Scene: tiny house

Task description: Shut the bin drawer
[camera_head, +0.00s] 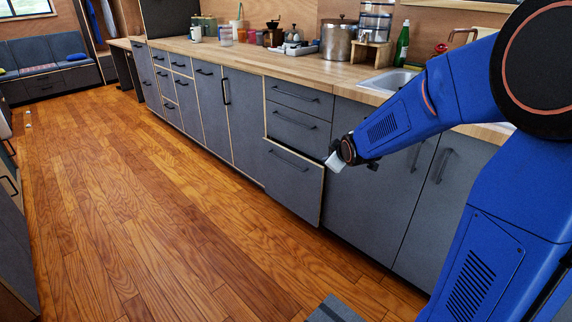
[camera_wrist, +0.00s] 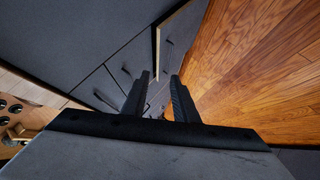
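The bin drawer (camera_head: 291,186) is the large grey lower front in the counter run, with a dark bar handle along its top. It stands out a little from the cabinet faces around it, so it is partly open. Its inside is hidden. In the wrist view, the drawer (camera_wrist: 180,38) shows as a jutting grey panel with a pale wooden edge. My gripper (camera_head: 333,163) is near the drawer's upper right corner; I cannot tell whether it touches. In the wrist view, my gripper (camera_wrist: 160,82) has its two dark fingers apart with nothing between them.
Two closed drawers (camera_head: 297,111) sit above the bin drawer. Closed cabinet doors (camera_head: 375,165) stand to its right. The worktop (camera_head: 270,62) holds a metal pot (camera_head: 339,43) and a green bottle (camera_head: 402,45), with a sink (camera_head: 390,81) nearby.

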